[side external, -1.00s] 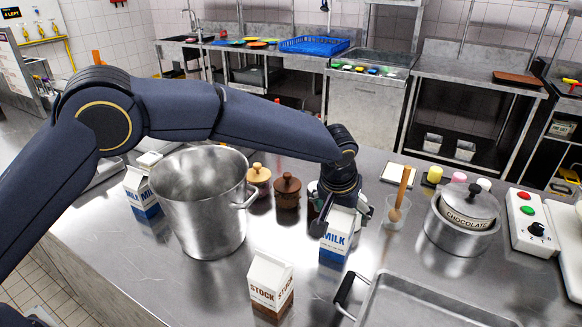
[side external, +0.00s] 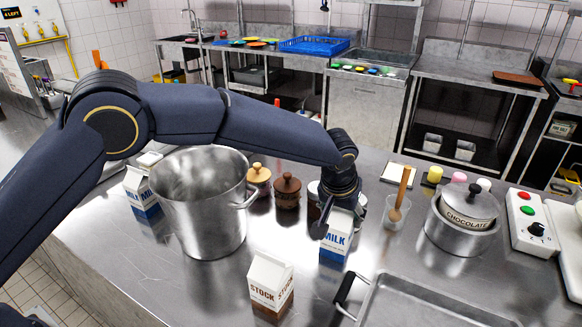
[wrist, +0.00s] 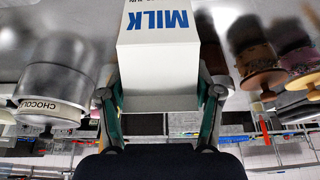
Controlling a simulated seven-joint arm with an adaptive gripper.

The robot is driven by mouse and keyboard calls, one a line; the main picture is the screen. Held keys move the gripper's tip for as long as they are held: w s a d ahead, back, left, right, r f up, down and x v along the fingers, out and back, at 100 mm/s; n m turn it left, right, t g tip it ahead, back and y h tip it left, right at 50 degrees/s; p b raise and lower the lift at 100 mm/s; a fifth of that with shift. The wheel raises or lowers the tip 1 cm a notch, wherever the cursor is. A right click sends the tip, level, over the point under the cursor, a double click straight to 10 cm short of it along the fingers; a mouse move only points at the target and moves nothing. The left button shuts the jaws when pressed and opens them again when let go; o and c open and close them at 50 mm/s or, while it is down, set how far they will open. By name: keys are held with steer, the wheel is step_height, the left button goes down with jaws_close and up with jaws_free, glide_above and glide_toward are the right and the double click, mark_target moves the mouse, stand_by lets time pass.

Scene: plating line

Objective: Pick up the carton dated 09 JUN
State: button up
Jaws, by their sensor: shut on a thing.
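A white and blue milk carton (side external: 337,240) stands upright on the steel counter, right of the big pot. My gripper (side external: 342,204) is over its top and shut on it. In the wrist view my gripper's fingers (wrist: 160,92) press both sides of the milk carton (wrist: 160,60). MILK reads upside down there. A small line of print at the top edge is cut off; it seems to hold JUN, but I cannot read the day. A second milk carton (side external: 139,190) stands left of the pot. No date on it is legible.
The big steel pot (side external: 205,215) is left of my gripper. A brown and white stock carton (side external: 270,285) is in front, and a metal tray (side external: 430,305) front right. Lidded jars (side external: 287,190), a beaker with a wooden handle (side external: 396,213) and a chocolate pot (side external: 462,230) stand close by.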

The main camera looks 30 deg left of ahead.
jaws_close()
steer(key=shift+r, duration=0.1)
